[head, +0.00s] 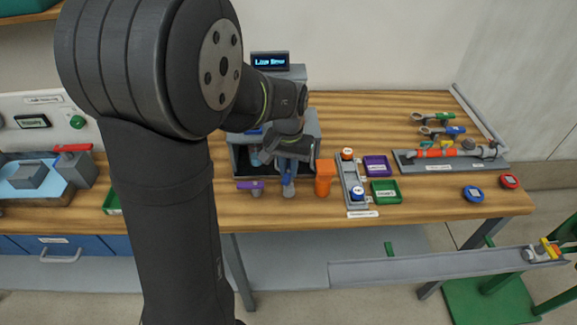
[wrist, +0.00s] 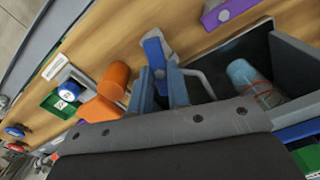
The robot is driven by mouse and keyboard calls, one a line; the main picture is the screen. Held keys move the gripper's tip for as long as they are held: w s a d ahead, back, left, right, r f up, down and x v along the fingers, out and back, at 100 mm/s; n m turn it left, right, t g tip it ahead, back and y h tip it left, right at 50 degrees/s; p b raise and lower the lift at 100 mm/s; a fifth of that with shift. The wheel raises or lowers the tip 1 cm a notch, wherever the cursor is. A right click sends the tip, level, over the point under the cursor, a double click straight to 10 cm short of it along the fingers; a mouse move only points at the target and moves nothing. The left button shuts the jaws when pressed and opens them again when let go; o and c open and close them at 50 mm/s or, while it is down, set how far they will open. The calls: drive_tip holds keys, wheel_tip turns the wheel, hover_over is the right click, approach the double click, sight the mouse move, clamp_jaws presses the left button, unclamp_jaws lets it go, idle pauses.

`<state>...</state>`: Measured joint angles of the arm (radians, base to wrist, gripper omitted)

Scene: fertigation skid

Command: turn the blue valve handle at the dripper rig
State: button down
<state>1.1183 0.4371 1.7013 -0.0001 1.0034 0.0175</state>
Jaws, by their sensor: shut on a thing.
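The blue valve handle (wrist: 154,48) stands at the front of the grey dripper rig (head: 311,128); it also shows in the head view (head: 288,187). My gripper (wrist: 160,76) is shut on the blue handle, with a finger on each side of it. In the head view my gripper (head: 288,164) points down at the rig's front, and my arm hides part of the rig. A purple handle (head: 250,186) is to the left of the blue one. A clear bluish cup (wrist: 243,76) sits inside the rig's open bay.
An orange piece (head: 324,177) stands close to the right of the blue handle. Beyond it are a grey stand with round knobs (head: 357,193), a purple tray (head: 378,167) and a green tray (head: 385,192). A pipe assembly (head: 450,157) lies farther right.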

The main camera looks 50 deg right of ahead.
sight(288, 172)
drive_tip(key=m, duration=1.3)
drive_tip(key=shift+m, duration=0.4)
idle(0.4)
drive_tip(key=c, duration=1.4)
unclamp_jaws()
drive_tip(key=shift+o, duration=0.2)
wheel_tip(288, 172, up, 18)
drive_tip(key=shift+f, duration=0.25)
